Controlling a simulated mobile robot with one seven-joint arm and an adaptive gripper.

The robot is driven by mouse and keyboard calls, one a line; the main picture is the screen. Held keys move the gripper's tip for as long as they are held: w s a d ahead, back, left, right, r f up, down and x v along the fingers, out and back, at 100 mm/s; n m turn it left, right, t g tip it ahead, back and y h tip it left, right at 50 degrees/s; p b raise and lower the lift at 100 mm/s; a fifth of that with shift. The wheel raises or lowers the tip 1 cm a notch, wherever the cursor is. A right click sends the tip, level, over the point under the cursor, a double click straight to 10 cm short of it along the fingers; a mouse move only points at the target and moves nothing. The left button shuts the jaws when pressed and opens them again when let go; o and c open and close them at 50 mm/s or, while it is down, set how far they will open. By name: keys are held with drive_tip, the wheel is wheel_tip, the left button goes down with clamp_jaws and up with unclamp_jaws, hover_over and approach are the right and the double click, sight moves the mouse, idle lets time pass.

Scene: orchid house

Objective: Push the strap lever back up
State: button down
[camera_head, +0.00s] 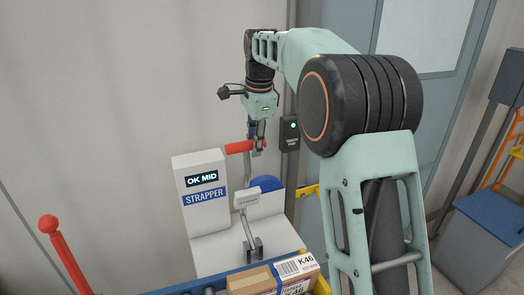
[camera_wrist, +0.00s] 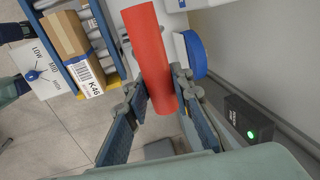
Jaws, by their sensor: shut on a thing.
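The strapper (camera_head: 204,200) is a white machine with a lit display reading "OK MID" and a blue "STRAPPER" label. Its strap lever has a red grip (camera_head: 238,146), lying about level above the machine's right side, with a thin grey rod below it. My gripper (camera_head: 259,146) comes from above and is shut on the right end of the red grip. In the wrist view the red grip (camera_wrist: 152,55) lies between both fingers of my gripper (camera_wrist: 162,92). The rod's joint to the grip is partly hidden.
A cardboard box (camera_head: 286,274) marked K46 lies on the blue-railed conveyor in front. A dark wall box (camera_head: 290,133) with a green light is just right of my gripper. A red-knobbed post (camera_head: 62,250) stands at left.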

drive_tip(key=w, duration=0.2)
drive_tip(key=w+a, duration=0.1)
drive_tip(key=w, duration=0.1)
drive_tip(key=shift+a, duration=0.1)
drive_tip(key=shift+r, duration=0.1)
idle(0.3)
drive_tip(key=c, duration=2.1)
unclamp_jaws()
drive_tip(key=o, duration=0.4)
drive_tip(key=shift+w+a+f, duration=0.1)
drive_tip(key=shift+w+f, duration=0.1)
drive_tip(key=shift+f, duration=0.05)
drive_tip(key=shift+s, duration=0.1)
drive_tip(key=r, duration=0.4)
drive_tip(key=s+r, duration=0.1)
drive_tip(key=r, duration=0.2)
drive_tip(key=s+r, duration=0.1)
drive_tip(key=r, duration=0.3)
drive_tip(key=shift+s+d+r, duration=0.15)
drive_tip(key=shift+d+r, duration=0.2)
